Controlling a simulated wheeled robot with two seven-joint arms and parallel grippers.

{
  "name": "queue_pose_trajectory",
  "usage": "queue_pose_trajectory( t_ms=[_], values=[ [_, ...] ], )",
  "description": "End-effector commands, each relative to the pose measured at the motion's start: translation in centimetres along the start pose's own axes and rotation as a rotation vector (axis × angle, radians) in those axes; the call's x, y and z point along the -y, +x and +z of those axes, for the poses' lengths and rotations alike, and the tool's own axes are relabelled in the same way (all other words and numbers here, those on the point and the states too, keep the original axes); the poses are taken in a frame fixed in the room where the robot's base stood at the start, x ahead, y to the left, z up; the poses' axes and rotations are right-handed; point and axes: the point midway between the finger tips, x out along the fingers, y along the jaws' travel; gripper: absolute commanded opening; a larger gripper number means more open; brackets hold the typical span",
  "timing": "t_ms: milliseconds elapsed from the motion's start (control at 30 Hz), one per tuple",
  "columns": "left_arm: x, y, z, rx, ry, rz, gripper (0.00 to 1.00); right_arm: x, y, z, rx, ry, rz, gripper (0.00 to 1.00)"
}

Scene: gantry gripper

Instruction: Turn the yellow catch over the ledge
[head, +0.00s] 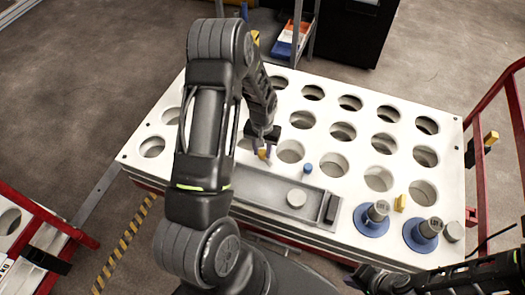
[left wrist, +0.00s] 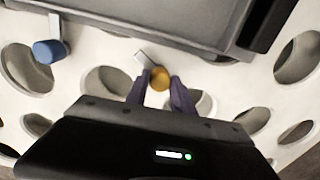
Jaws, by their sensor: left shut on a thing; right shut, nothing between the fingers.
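A yellow catch (head: 264,155) sits on the white perforated table top, beside the back edge of the long grey tray. In the left wrist view the rounded yellow catch (left wrist: 160,78) is between the purple fingers of my left gripper (left wrist: 161,84). My left gripper (head: 263,146) is shut on it and partly hides it in the head view. A small pale plate (left wrist: 145,59) lies close beside the catch, toward the grey tray; I cannot tell whether it is the ledge. My right gripper (head: 372,279) is shut and empty at the bottom right, in front of the table.
The white table (head: 335,110) has many round holes. The grey tray (head: 262,188) holds a round disc (head: 297,198). A blue knob (head: 308,168) stands nearby. Blue-based posts (head: 371,224) and another yellow piece (head: 400,203) are at right. Red rails (head: 484,110) flank the table.

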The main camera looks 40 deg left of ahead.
Motion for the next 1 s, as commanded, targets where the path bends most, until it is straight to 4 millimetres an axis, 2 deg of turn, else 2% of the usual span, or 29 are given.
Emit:
queue_pose_trajectory(
  t_ms=[400,1000],
  values=[
    [0.0,0.06,-0.02,-0.001,0.394,0.0,0.0,-0.36,0.93,0.01,0.0,0.0,0.0,0.0],
    [0.02,-0.03,-0.01,0.0,0.915,0.0,0.0,-0.47,1.21,0.01,0.0,0.0,0.0,0.0]
  ],
)
